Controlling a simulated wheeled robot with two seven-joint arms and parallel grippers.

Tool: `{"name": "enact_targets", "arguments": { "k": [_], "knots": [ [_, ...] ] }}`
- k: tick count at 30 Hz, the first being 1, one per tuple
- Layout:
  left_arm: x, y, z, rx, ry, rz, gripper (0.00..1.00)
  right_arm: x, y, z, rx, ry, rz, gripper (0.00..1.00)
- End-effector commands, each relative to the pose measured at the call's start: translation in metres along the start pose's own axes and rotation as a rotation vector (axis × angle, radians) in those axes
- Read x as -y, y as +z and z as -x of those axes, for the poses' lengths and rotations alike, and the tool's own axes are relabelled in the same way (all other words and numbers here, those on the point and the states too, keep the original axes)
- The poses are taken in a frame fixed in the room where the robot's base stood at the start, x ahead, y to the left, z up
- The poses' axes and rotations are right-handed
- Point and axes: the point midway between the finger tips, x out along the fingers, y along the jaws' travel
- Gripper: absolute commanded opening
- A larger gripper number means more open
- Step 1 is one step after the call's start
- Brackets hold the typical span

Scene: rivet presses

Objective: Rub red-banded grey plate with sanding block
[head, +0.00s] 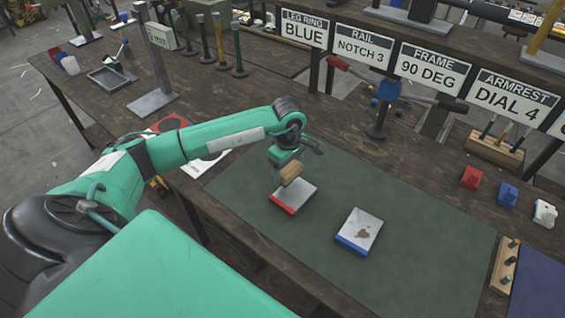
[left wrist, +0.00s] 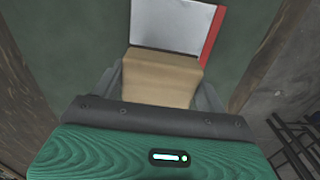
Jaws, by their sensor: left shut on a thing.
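The red-banded grey plate (head: 296,195) lies on the green mat (head: 230,178), with its red band along its near edge. It also shows in the left wrist view (left wrist: 172,24), with the red band on the right. My left gripper (head: 288,172) is shut on the tan sanding block (head: 291,175). The block is over the far left part of the plate; I cannot tell whether it touches it. In the left wrist view the block (left wrist: 162,80) sits between both fingers and overlaps the plate's edge. My right gripper is not in view.
A blue-banded grey plate (head: 361,228) with a brown stain lies to the right on the mat. Red (head: 470,177), blue (head: 508,194) and white (head: 544,213) blocks stand at the right. A wooden peg holder (head: 504,266) is at the mat's right edge. Signs stand at the back.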

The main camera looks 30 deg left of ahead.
Motion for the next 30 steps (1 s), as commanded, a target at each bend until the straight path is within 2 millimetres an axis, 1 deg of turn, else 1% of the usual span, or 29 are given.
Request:
{"name": "enact_targets", "arguments": {
  "k": [1, 4, 9, 13, 24, 30],
  "knots": [
    [0.000, -0.002, 0.007, -0.002, 0.001, 0.003, 0.49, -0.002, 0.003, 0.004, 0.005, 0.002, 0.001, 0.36],
    [-0.001, -0.005, 0.016, -0.001, 0.000, 0.006, 0.49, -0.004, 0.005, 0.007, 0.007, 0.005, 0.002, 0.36],
    [-0.001, -0.009, 0.031, -0.001, 0.000, 0.012, 0.49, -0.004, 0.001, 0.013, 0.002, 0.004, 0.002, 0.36],
    [-0.001, -0.012, 0.039, -0.001, 0.000, 0.015, 0.49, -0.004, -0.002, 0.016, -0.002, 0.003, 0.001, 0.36],
    [-0.001, -0.013, 0.041, 0.000, -0.001, 0.016, 0.49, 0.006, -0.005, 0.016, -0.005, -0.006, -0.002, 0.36],
    [-0.001, -0.013, 0.041, 0.000, -0.001, 0.016, 0.49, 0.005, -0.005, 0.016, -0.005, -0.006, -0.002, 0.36]
  ]
}}
